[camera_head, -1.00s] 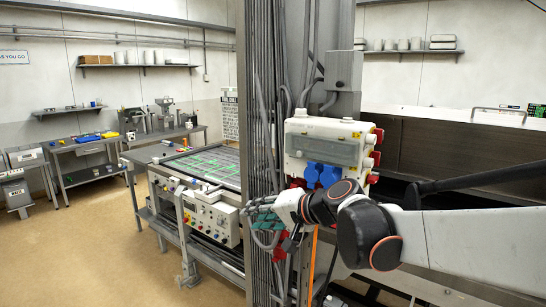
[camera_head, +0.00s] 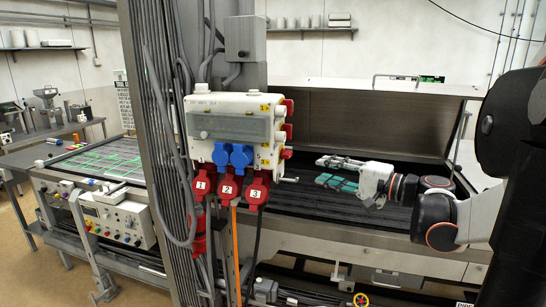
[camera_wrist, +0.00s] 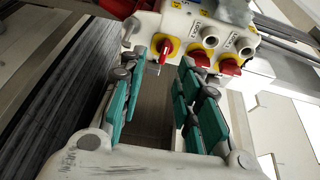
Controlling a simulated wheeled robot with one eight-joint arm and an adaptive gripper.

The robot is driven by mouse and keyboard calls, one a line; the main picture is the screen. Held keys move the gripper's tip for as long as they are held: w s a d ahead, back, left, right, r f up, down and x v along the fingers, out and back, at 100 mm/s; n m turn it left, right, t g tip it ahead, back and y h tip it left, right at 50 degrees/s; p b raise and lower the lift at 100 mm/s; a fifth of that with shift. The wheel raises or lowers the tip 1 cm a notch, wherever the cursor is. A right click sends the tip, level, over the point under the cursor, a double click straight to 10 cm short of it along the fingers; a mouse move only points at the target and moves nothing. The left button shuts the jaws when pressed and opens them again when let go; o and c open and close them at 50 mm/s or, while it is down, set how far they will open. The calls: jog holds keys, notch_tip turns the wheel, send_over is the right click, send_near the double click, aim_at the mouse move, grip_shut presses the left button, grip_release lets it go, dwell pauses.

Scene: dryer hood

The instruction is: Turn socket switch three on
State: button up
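The white socket box (camera_head: 232,118) hangs on the column in the head view, with red sockets numbered 1, 2 and 3 along its bottom. Socket three (camera_head: 256,195) is the rightmost. Red parts stick out from the box's right side. In the wrist view, a red rotary switch (camera_wrist: 165,48) on a yellow plate lies ahead, between the fingertips in the picture. Two more red switches, the middle one (camera_wrist: 201,58) and the far one (camera_wrist: 230,67), sit right of it. I cannot read their numbers. My gripper (camera_head: 325,171) is open, its teal fingers (camera_wrist: 162,62) apart and empty, right of the box.
Two blue sockets (camera_head: 231,155) sit on the box front. A dark conveyor bed (camera_head: 325,202) lies under my gripper. A metal hood (camera_head: 345,125) stands behind. Cables hang below the box. There is open room between my gripper and the box.

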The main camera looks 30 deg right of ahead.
aim_at(291, 155)
jog(key=shift+t, duration=0.3)
jog(key=x, duration=0.4)
jog(key=d+x, duration=0.1)
jog(key=x, duration=0.3)
jog(key=b+x, duration=0.1)
jog(key=x, duration=0.2)
jog(key=shift+w+d+r, duration=0.15)
jog(key=shift+w+r, duration=0.15)
jog(key=shift+w, duration=0.4)
grip_shut()
